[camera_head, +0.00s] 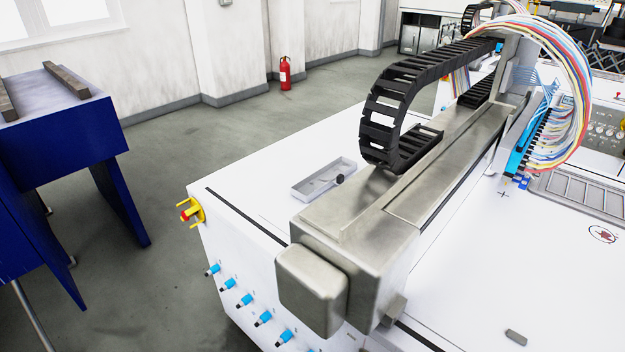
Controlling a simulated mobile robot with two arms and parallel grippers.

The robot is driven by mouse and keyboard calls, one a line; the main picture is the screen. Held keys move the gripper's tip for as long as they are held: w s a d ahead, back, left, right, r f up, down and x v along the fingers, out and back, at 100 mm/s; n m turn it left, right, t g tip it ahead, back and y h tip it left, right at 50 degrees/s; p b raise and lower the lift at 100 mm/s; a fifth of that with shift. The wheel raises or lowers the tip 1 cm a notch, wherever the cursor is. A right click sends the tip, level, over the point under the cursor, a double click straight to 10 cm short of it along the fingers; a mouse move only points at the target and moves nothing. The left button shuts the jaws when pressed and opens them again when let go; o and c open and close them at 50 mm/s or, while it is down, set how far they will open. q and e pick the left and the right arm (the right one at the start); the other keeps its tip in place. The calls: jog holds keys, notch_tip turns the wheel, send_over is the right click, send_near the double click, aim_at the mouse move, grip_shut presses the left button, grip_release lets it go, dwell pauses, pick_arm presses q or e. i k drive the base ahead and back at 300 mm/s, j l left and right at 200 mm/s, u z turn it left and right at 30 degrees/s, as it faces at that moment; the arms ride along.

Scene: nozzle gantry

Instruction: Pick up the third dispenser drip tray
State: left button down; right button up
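A second, larger grey tray with a ribbed inside (558,203) lies on the white top at the right, right of the beam. Neither of my grippers is in view.
The metal gantry beam (365,210) with a black cable chain (385,95) crosses the white machine top (265,165). Coloured tubes (578,75) arch at the right. Blue fittings (243,300) and a red-yellow button (190,211) stick out in front. Floor (170,170) is clear beside a blue bench (65,140).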

aim_at(309, 189)
jog(key=i+j+z, duration=0.2)
jog(key=j, duration=0.3)
jog(key=i+j+z, duration=0.15)
jog(key=j, duration=0.4)
jog(key=i+j+z, duration=0.2)
jog(key=j, duration=0.35)
jog(key=j+z, duration=0.15)
jog(key=j, duration=0.4)
jog(key=j+z, duration=0.2)
jog(key=j, duration=0.4)
jog(key=i, duration=0.05)
